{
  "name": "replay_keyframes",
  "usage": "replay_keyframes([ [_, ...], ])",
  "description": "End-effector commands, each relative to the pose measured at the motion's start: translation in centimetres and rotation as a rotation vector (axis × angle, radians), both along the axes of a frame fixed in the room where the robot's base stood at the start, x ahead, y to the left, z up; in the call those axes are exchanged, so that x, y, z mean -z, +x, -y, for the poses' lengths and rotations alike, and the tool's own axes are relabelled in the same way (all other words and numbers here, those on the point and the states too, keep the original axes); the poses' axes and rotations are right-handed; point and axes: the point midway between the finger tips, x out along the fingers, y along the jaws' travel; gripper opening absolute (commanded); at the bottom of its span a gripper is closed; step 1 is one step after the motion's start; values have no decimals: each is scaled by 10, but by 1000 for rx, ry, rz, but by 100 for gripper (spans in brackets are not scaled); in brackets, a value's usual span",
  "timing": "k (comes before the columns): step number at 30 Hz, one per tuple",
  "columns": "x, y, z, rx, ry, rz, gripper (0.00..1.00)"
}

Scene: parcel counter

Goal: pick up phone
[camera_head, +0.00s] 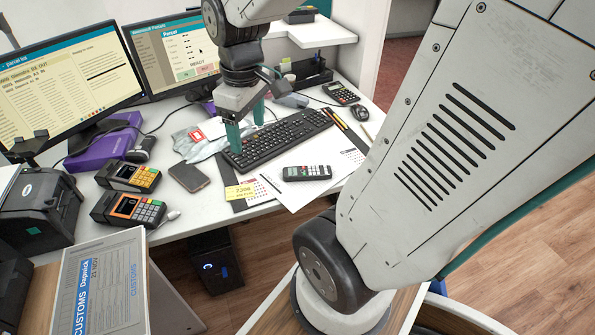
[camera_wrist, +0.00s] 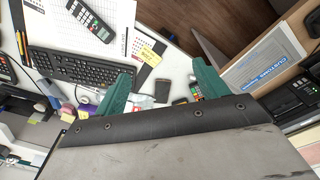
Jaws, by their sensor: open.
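A dark flat phone (camera_head: 189,177) lies on the white desk, left of the keyboard, beside the yellow-keyed terminal. My gripper (camera_head: 246,123) has two green fingers, spread apart and empty, above the left end of the keyboard. It is up and right of the dark phone in the head view.
The keyboard (camera_head: 276,138) lies below my gripper. Two card terminals (camera_head: 129,177) stand left of the phone, with a purple box (camera_head: 104,147) and monitors behind. A yellow note (camera_head: 240,191) lies near the front edge. A plastic bag lies behind the phone.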

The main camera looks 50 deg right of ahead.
Motion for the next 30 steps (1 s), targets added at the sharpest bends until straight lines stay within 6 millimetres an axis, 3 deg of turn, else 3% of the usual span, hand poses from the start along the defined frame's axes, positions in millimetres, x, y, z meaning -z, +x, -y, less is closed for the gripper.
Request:
replay_keyframes([
  [3,37,24,51,-86,-1,-30,73],
  [7,83,38,108,-196,-1,-49,73],
  [12,146,35,175,-330,4,-66,73],
  [15,176,28,202,-391,6,-71,73],
  [21,209,18,229,-459,8,-74,73],
  [30,242,16,229,-470,9,-74,73],
])
